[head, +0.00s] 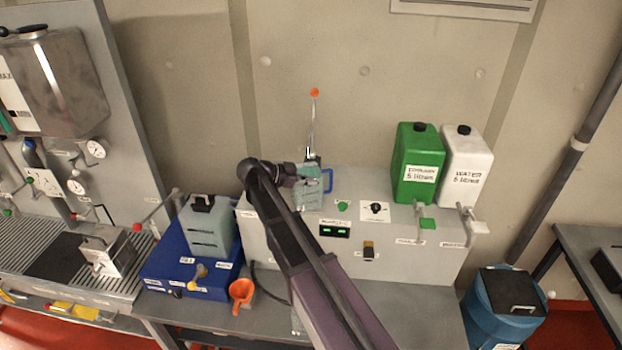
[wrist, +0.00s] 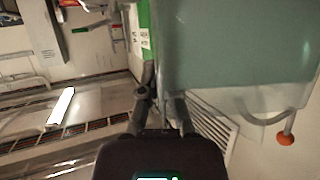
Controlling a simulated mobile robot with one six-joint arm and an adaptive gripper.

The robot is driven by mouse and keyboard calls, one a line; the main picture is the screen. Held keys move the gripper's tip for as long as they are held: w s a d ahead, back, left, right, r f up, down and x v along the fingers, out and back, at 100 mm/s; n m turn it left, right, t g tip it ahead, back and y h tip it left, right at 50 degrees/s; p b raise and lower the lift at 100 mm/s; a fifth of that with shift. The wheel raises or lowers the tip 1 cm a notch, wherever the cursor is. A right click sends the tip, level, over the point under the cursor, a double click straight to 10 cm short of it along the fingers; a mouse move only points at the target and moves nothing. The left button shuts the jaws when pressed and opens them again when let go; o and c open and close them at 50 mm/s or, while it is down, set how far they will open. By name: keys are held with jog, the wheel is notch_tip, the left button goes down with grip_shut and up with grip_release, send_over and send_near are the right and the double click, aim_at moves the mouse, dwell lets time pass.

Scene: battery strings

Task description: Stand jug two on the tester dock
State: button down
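A translucent grey-green jug (head: 308,200) with a blue handle is at the left part of the grey console (head: 285,245). It fills the upper right of the wrist view (wrist: 235,45). My gripper (head: 289,177) is at its upper left side in the head view. In the wrist view the fingers (wrist: 163,100) are at the jug's near edge; whether they clamp it is unclear. I cannot tell whether the jug's base touches the console. I cannot read which is jug two.
Green (head: 418,160) and white (head: 466,160) canisters stand on the console's right. A small green display (head: 334,231) is on its front. A blue bin (head: 503,295) stands at lower right. My arm hides part of the bench.

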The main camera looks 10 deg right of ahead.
aim_at(320, 174)
jog(key=w, duration=0.2)
jog(key=w+d, duration=0.1)
jog(key=shift+w, duration=0.35)
jog(key=shift+s+f+b, duration=0.3)
jog(key=shift+f+b, duration=0.4)
jog(key=shift+b, duration=0.05)
jog(key=shift+f, duration=0.1)
jog(key=c, duration=0.8)
grip_release()
